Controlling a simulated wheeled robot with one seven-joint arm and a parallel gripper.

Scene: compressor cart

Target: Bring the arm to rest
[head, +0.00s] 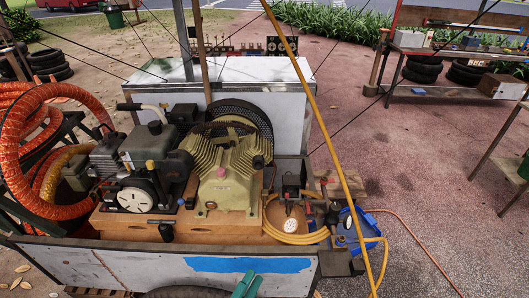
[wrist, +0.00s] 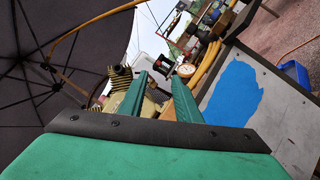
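My gripper (head: 246,283) shows as two teal fingertips at the bottom edge of the head view, in front of the cart's side panel with the blue paint patch (head: 248,265). The rest of my arm is out of that view. In the wrist view my gripper (wrist: 159,82) has its two teal fingers apart with a gap between them, and nothing is held. The compressor (head: 222,170) sits on the cart beyond the fingers. Part of it shows behind the left finger in the wrist view (wrist: 122,78). The blue patch (wrist: 232,92) is right of the fingers there.
Orange hose coils (head: 35,140) hang at the left of the cart. A yellow pole (head: 310,100) slants across the right side. A coiled yellow hose (head: 295,235) and a gauge (head: 290,225) lie near the cart's right end. Open paving (head: 430,170) is at the right.

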